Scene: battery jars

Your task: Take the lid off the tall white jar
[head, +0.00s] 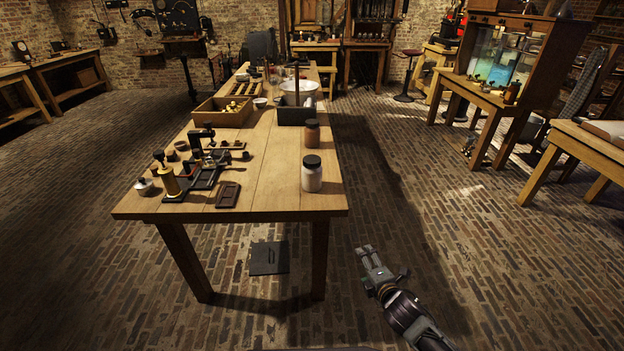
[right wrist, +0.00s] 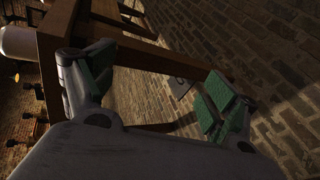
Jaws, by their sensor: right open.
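The tall white jar (head: 312,178) stands upright near the front right corner of the wooden table. Its black lid (head: 312,161) sits on top. Part of a white jar (right wrist: 18,42) shows at the upper left of the right wrist view, with its lid out of sight. My right gripper (head: 368,255) is open and empty, off the table's right side, lower than the tabletop and apart from the jar. Its green-padded fingers (right wrist: 155,85) are spread in the right wrist view. My left gripper is not in view.
A brown jar with a dark lid (head: 311,134) stands just behind the white jar. Brass and black apparatus (head: 195,172) and a dark small tray (head: 228,195) lie to the left on the table (head: 270,190). The brick floor (head: 480,260) to the right is clear.

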